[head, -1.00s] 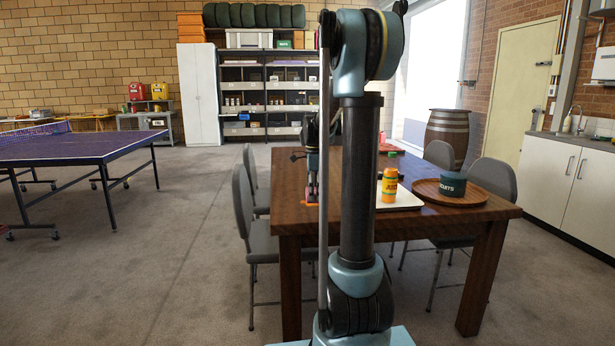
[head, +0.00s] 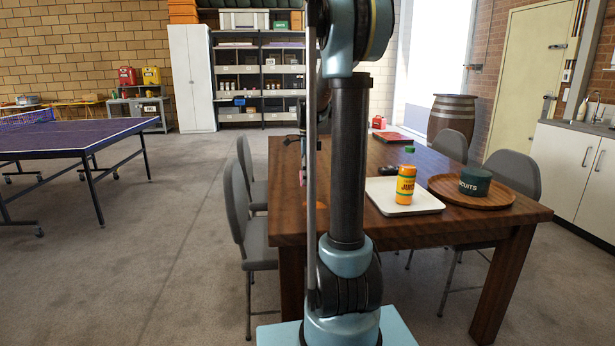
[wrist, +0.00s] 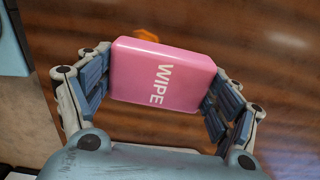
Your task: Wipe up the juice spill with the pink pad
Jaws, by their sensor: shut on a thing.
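The pink pad (wrist: 162,75), marked WIPE, is held between the two fingers of my gripper (wrist: 158,92) in the wrist view. An orange patch of juice (wrist: 146,36) shows on the brown table just past the pad's far edge; the pad may hide more of it. In the head view my gripper (head: 303,168) is over the left part of the wooden table (head: 480,221), mostly hidden by my arm. I cannot tell whether the pad touches the table.
A white tray (head: 381,193) holds a juice bottle (head: 405,184). To its right a round wooden tray (head: 440,185) holds a dark biscuits tin (head: 474,182). A red flat thing (head: 398,137) lies farther back. Grey chairs (head: 236,205) stand along the table's sides.

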